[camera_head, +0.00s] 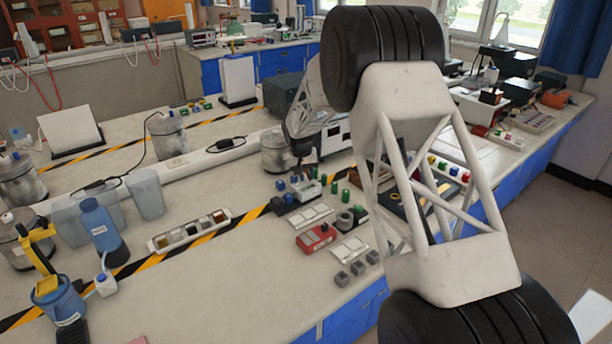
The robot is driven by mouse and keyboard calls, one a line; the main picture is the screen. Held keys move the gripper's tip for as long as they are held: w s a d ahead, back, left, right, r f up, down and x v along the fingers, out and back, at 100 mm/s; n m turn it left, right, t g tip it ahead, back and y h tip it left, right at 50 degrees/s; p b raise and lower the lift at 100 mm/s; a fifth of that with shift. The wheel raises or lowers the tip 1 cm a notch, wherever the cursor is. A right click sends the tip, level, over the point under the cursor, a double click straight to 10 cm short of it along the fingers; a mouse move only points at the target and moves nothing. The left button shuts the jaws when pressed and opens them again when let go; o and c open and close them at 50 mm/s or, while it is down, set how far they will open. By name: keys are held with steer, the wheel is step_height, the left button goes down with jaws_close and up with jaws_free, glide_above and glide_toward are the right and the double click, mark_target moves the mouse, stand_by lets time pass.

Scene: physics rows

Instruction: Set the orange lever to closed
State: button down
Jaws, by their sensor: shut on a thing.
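My gripper (301,158) is small and dark in the middle of the head view, at the end of my white arm. Its fingers point down over a small dark block with blue and green pegs (297,194). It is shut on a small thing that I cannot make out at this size. I cannot pick out an orange lever for certain at the fingers. A yellow-orange upright piece with an arm (38,248) stands in a blue cylinder (60,301) at the far left, well apart from my gripper.
A red box (317,238) and small grey cubes (357,268) lie in front of my gripper. A sample tray (190,231), a blue bottle (101,226) and metal pots (168,135) stand to the left. The front middle of the bench (235,290) is clear. My arm hides part of the right side.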

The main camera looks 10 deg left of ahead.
steer(key=shift+a, duration=0.1)
steer(key=g+y, duration=0.2)
steer(key=w+d+g+y, duration=0.1)
steer(key=shift+w+r, duration=0.1)
steer(key=shift+r, duration=0.2)
steer(key=g+y, duration=0.2)
steer(key=w+d+g+y, duration=0.1)
steer(key=shift+w+d+n+g+y, duration=0.15)
steer(key=shift+n+g+y, duration=0.15)
steer(key=shift+g+y, duration=0.1)
stand_by(0.4)
